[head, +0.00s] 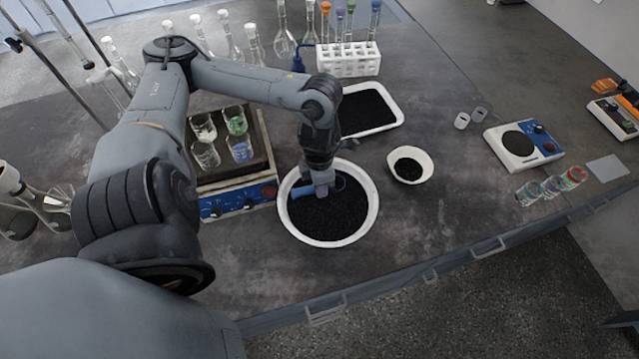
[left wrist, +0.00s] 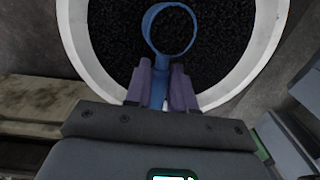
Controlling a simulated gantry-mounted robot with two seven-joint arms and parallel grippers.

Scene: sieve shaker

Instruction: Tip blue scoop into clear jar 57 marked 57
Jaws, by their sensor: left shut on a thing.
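My left gripper (head: 322,188) is over the large white bowl (head: 372,212) of black granules. Its fingers are shut on the blue scoop (head: 303,191). In the left wrist view the gripper (left wrist: 158,84) holds the scoop by its handle, and the round scoop head (left wrist: 148,24) lies over the granules; whether it touches them or holds any, I cannot tell. Three small clear jars with greenish, teal and red colour, the nearest being the leftmost jar (head: 526,195), stand at the right. No number 57 is readable on any vessel. My right gripper is not in view.
Several glass beakers (head: 239,150) stand on a blue-fronted device (head: 240,198) left of the bowl. A black-filled white tray (head: 396,112) and small white dish (head: 425,160) lie beyond and right. A test-tube rack (head: 348,62) is behind. The bench front right of the bowl is clear.

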